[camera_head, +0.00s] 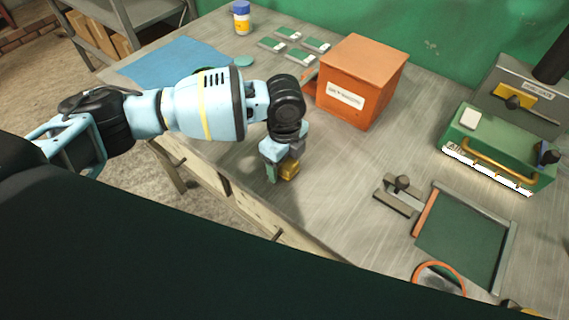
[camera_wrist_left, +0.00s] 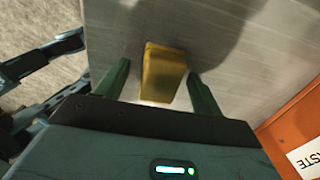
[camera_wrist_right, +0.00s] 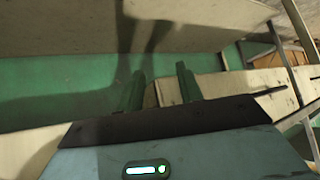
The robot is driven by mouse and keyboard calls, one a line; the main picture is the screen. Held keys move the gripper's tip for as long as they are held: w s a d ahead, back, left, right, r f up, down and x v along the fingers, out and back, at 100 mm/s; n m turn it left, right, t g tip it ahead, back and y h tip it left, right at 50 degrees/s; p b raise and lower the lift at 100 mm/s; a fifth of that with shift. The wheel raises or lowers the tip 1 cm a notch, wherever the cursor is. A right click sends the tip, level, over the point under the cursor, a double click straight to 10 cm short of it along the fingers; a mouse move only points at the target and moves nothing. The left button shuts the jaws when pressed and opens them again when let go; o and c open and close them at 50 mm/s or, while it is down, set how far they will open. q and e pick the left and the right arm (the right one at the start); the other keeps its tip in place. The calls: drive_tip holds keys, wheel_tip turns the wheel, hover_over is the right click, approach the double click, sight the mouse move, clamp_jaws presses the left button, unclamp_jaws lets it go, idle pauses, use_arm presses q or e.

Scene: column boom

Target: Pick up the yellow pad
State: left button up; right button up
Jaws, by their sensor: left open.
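The yellow pad (camera_head: 290,171) is a small block on the grey workbench, near its front edge. My left gripper (camera_head: 281,163) points down at it, partly covering it in the head view. In the left wrist view the yellow pad (camera_wrist_left: 162,74) lies between the two green fingers of the left gripper (camera_wrist_left: 157,69), with a gap on each side. The left gripper is open. My right gripper (camera_wrist_right: 159,69) shows in the right wrist view with its fingers apart and nothing between them; it is not seen in the head view.
An orange box (camera_head: 360,78) stands behind the left gripper. A small clamp-like block (camera_head: 400,195), a green tray (camera_head: 465,240) and a green case (camera_head: 495,150) are to the right. A blue cloth (camera_head: 170,65) lies at the left. The bench between the pad and clamp is clear.

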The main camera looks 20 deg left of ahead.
sight(285, 164)
use_arm(q)
drive_tip(key=shift+f, duration=0.1)
use_arm(e)
drive_tip(key=shift+a, duration=0.1)
use_arm(q)
drive_tip(key=c, duration=1.1)
use_arm(e)
drive_tip(key=shift+d, duration=0.2)
